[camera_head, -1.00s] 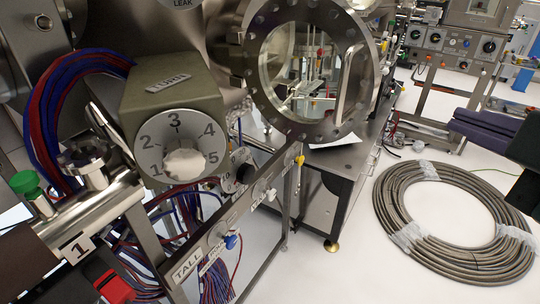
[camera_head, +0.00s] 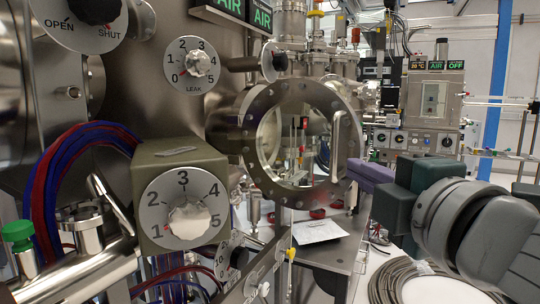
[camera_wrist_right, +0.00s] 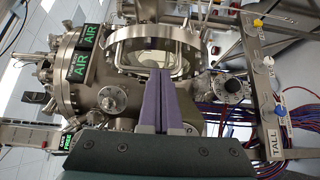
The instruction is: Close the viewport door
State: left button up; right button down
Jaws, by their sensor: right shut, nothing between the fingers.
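The viewport door (camera_head: 249,135) is a round bolted metal ring with a glass pane and an upright bar handle (camera_head: 338,145) on its right side. It stands swung out from the chamber wall in the head view. My right gripper (camera_head: 352,168) reaches in from the right, its purple fingers shut and empty, with the tips beside the lower right of the door, near the handle. I cannot tell whether they touch it. In the right wrist view, the shut fingers (camera_wrist_right: 161,72) point at a round metal ring with glass. My left gripper is not in view.
A grey-green box with a numbered dial (camera_head: 188,218) and red and blue cables stands at the left front. A bench (camera_head: 325,252) lies below the door.

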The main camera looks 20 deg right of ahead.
jog(key=shift+w+d+p, duration=0.4)
jog(key=shift+w+d, duration=1.2)
jog(key=shift+d, duration=0.1)
